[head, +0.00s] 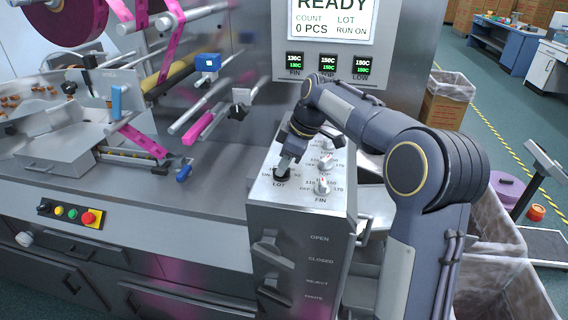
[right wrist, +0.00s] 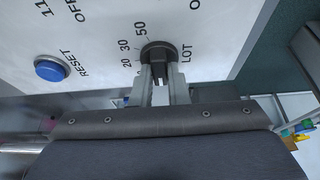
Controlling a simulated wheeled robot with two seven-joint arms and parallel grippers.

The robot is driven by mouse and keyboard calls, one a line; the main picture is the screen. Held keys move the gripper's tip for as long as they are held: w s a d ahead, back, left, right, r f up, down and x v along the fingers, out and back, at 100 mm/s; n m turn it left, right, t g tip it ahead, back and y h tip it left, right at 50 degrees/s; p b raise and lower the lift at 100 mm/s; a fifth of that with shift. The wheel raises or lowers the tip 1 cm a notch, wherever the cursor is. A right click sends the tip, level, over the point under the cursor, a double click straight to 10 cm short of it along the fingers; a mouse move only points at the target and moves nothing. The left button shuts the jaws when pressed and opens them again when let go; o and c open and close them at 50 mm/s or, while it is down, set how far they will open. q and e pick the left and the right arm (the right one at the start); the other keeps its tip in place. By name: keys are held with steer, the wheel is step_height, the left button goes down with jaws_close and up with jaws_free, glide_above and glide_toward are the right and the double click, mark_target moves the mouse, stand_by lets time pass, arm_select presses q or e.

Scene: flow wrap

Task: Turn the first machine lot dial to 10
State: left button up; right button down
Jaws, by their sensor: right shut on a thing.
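The lot dial (right wrist: 158,50) is a black round knob on a pale panel, with the word LOT beside it and the marks 20, 30 and 50 around its edge in the right wrist view. My right gripper (right wrist: 163,78) is shut on the dial, one finger on each side of its grip. In the head view the right gripper (head: 284,168) reaches down to the dial, above the LOT label, and the fingers and wrist hide most of it. The dial's exact pointer setting cannot be told. My left gripper is not in view.
White knobs (head: 324,185) with temperature marks stand right of the lot dial. A blue RESET button (right wrist: 51,68) is near the dial. Black levers (head: 270,250) stick out of the panel's front below.

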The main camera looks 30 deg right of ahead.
stand_by(0.3)
steer(key=m+t+h, duration=0.1)
steer(key=m, duration=0.2)
steer(key=shift+s+a+m+b, duration=0.1)
steer(key=shift+m+b, duration=0.2)
steer(key=shift+m, duration=0.1)
steer(key=shift+m+t+h, duration=0.3)
steer(key=shift+m+h, duration=0.4)
steer(key=shift+m, duration=1.3)
steer(key=c, duration=1.4)
jaws_free()
steer(key=v, duration=0.7)
steer(key=shift+r, duration=0.35)
